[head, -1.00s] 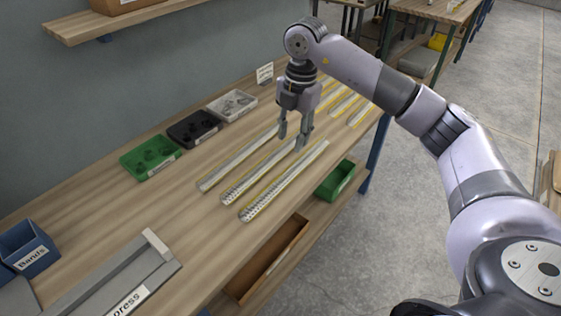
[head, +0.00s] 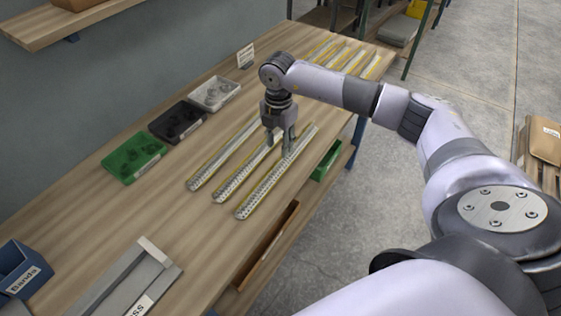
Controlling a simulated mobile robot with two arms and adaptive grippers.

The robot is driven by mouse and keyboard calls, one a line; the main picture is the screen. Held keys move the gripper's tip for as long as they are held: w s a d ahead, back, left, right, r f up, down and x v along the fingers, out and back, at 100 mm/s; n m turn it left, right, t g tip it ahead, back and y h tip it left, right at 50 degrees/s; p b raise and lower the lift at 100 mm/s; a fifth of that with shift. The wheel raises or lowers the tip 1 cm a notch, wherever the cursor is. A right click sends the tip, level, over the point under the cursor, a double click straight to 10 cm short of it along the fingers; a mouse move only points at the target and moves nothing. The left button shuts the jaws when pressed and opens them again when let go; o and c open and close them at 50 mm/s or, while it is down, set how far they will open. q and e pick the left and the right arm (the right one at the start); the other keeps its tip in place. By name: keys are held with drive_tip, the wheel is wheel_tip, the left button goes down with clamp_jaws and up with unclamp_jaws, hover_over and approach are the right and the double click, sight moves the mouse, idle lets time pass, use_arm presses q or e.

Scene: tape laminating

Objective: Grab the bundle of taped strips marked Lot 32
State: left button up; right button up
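Three long, whitish taped strip bundles with yellow edges lie side by side on the wooden bench: a left one (head: 222,160), a middle one (head: 236,181) and a right one (head: 268,186). My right gripper (head: 280,149) points down over the far part of the middle and right bundles. Its two fingers are apart with nothing seen between them. I cannot tell whether the fingertips touch a bundle. A small white card (head: 246,56) stands behind, its writing too small to read. No Lot 32 mark is legible. My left gripper is out of view.
More strips (head: 345,58) lie at the bench's far end. A blue Bands bin (head: 22,268) and grey press (head: 125,280) are near left. A green bin (head: 327,160) sits below the bench edge.

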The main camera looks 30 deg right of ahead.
sight(279, 159)
drive_tip(key=shift+f, duration=0.2)
drive_tip(key=shift+s+f+p, duration=0.15)
drive_tip(key=shift+f+p, duration=0.15)
drive_tip(key=shift+p, duration=0.15)
wheel_tip(279, 159, down, 4)
drive_tip(key=shift+a+r+p, duration=0.15)
drive_tip(key=shift+p, duration=0.6)
drive_tip(key=shift+f, duration=0.4)
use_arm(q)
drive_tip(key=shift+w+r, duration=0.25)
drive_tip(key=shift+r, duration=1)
use_arm(e)
clamp_jaws()
drive_tip(key=shift+r, duration=0.1)
